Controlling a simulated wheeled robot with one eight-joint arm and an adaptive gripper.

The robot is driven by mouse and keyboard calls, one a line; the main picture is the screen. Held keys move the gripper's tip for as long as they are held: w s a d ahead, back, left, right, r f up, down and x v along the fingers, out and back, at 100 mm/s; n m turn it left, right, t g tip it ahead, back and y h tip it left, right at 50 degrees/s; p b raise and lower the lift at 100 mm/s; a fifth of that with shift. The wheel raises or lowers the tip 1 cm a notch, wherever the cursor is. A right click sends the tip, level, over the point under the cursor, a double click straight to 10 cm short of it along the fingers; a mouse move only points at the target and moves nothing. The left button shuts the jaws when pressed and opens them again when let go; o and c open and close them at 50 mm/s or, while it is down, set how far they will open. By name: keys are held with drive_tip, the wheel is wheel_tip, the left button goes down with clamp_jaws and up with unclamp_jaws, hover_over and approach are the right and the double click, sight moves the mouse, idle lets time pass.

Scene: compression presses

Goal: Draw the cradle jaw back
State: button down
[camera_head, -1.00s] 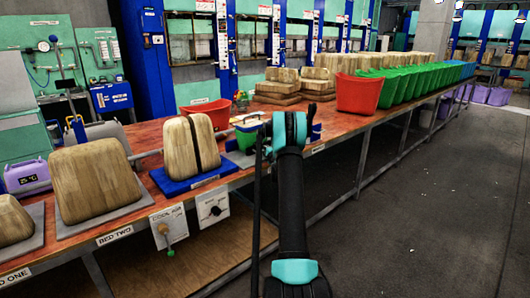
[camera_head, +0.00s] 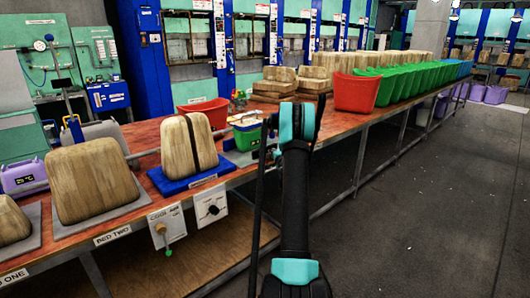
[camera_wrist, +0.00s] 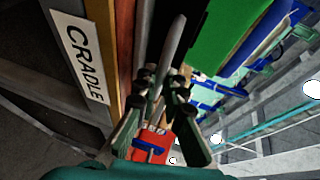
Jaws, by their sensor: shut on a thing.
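In the wrist view, a white label reading CRADLE (camera_wrist: 80,57) is on the bench edge at the left. My gripper (camera_wrist: 163,80) has its fingers closed around a narrow grey bar (camera_wrist: 173,42), which I take to be the cradle jaw's handle. A green block (camera_wrist: 228,30) is to the right of the bar; I cannot tell whether it is the jaw itself. In the head view, a green box-like part (camera_head: 247,137) with a pale top stands on the bench just left of my wrist. My fingertips are hidden there behind my own arm.
Red (camera_head: 356,92) and green tubs line the bench to the right. Two control boxes (camera_head: 167,226) hang from its front edge. The floor (camera_head: 420,200) at right is clear.

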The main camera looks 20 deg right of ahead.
drive_tip(key=shift+s+d+f, duration=0.1)
drive_tip(key=shift+s+d, duration=0.1)
drive_tip(key=shift+s, duration=0.3)
drive_tip(key=shift+s+d, duration=0.15)
drive_tip(key=shift+s, duration=0.35)
drive_tip(key=c, duration=1.9)
unclamp_jaws()
drive_tip(key=shift+s+d, duration=0.1)
drive_tip(key=shift+s, duration=0.05)
drive_tip(key=s, duration=0.4)
drive_tip(key=s+r, duration=0.1)
drive_tip(key=s, duration=0.2)
drive_tip(key=s+r, duration=0.1)
drive_tip(key=s, duration=0.3)
drive_tip(key=shift+s+a+r, duration=0.15)
drive_tip(key=shift+s+a, duration=0.2)
